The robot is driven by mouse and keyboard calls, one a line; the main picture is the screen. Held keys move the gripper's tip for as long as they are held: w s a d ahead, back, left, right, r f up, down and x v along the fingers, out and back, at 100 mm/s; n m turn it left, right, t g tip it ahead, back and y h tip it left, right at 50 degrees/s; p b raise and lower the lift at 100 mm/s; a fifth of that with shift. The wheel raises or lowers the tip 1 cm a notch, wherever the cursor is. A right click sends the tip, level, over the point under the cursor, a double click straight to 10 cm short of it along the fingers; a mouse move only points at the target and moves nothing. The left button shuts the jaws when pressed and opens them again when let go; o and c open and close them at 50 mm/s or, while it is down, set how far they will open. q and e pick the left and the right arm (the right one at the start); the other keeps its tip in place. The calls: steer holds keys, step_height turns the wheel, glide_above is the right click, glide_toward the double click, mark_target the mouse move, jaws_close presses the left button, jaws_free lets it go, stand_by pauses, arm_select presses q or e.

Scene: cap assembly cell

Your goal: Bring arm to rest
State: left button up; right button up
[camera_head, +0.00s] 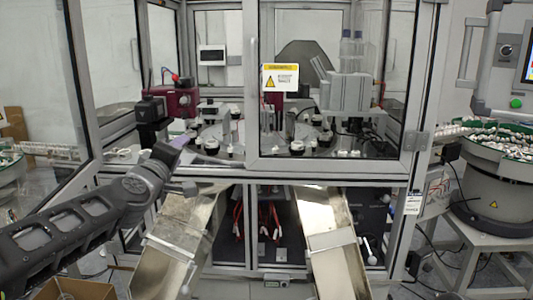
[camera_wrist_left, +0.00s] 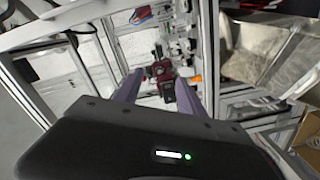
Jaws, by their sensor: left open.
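My left arm (camera_head: 85,218) reaches in from the left in the head view. Its left gripper (camera_head: 176,146) is in front of the open left side of the glass-walled cell, near the ledge. In the left wrist view the two purple fingers of the gripper (camera_wrist_left: 160,80) stand apart with nothing held between them. A red and black device (camera_wrist_left: 160,70) shows beyond the fingers, apart from them as far as I can tell. My right gripper is in neither view.
The cell's metal frame (camera_head: 250,176) and glass door with a yellow warning label (camera_head: 281,77) stand ahead. Two metal chutes (camera_head: 180,240) (camera_head: 330,240) slope down below. A cardboard box (camera_head: 75,289) is at lower left. A bowl feeder (camera_head: 495,190) stands right.

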arm_select(q)
steer(key=s+d+f+m+g+h, duration=0.1)
steer(key=s+d+f+m+g, duration=0.15)
steer(key=f, duration=1.05)
steer(key=s+d+f+m+g, duration=0.2)
steer(key=d+f, duration=0.1)
steer(key=f, duration=1.1)
steer(key=s+d+f+m+g+h, duration=0.1)
steer(key=s+d+f+m+g, duration=0.15)
steer(key=f, duration=1.05)
steer(key=s+d+f+m+g, duration=0.2)
steer(key=s+d+f+g, duration=0.15)
steer(key=s+f, duration=1.05)
steer(key=s+f+g, duration=0.2)
steer(key=s+f, duration=0.2)
steer(key=s, duration=0.3)
steer(key=s+d+f+g, duration=0.1)
steer(key=s+f+g, duration=0.1)
steer(key=s+f, duration=0.2)
steer(key=s+d+f+m+g+h, duration=0.1)
steer(key=s+f, duration=0.4)
steer(key=s, duration=0.5)
steer(key=shift+s+g, duration=0.25)
steer(key=shift+g, duration=0.5)
steer(key=shift+r, duration=0.1)
steer(key=shift+c, duration=0.2)
